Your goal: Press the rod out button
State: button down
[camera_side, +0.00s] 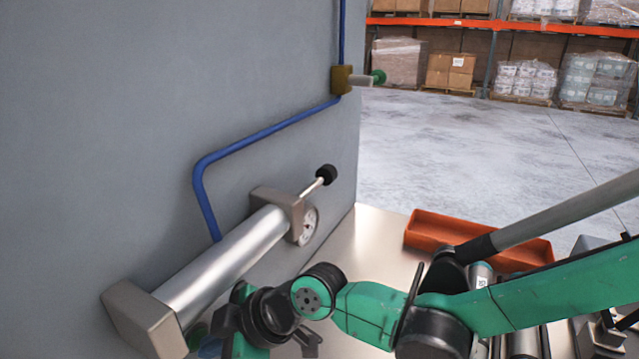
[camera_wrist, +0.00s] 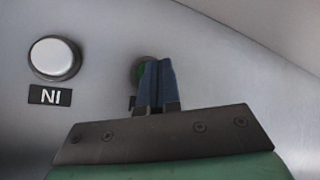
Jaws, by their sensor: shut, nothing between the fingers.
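A white button (camera_wrist: 54,58) in a dark ring sits to the left, above a label (camera_wrist: 50,96) that appears as "NI", like an upside-down "IN". In the side view a metal cylinder (camera_side: 222,262) has a rod (camera_side: 312,187) with a black knob sticking out.
A round gauge (camera_side: 309,225) sits at the cylinder's rod end. A blue pipe (camera_side: 250,140) runs along the grey wall to a brass valve (camera_side: 342,80) with a green knob. An orange tray (camera_side: 430,222) lies on the metal table behind my arm. Shelves with boxes stand far back.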

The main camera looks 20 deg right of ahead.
dwell(0.3)
jog(key=shift+s+d, duration=0.6)
jog(key=shift+s+d, duration=1.8)
jog(key=w+d+r+m+t+h, duration=0.1)
jog(key=w+d+r+m+h, duration=0.2)
jog(key=d, duration=0.5)
jog(key=w+d+r+m+t+h, duration=0.1)
jog(key=d+r+m+t, duration=0.15)
jog(key=d+m, duration=0.45)
jog(key=s+d+m+h, duration=0.2)
jog(key=s+d+m, duration=0.1)
jog(key=d, duration=0.5)
jog(key=s+d+r+m+h, duration=0.1)
jog(key=s+d+m+h, duration=0.1)
jog(key=d, duration=0.6)
jog(key=shift+s+d+m+g, duration=0.35)
jog(key=shift+s+d+m, duration=0.1)
jog(key=shift+m, duration=0.25)
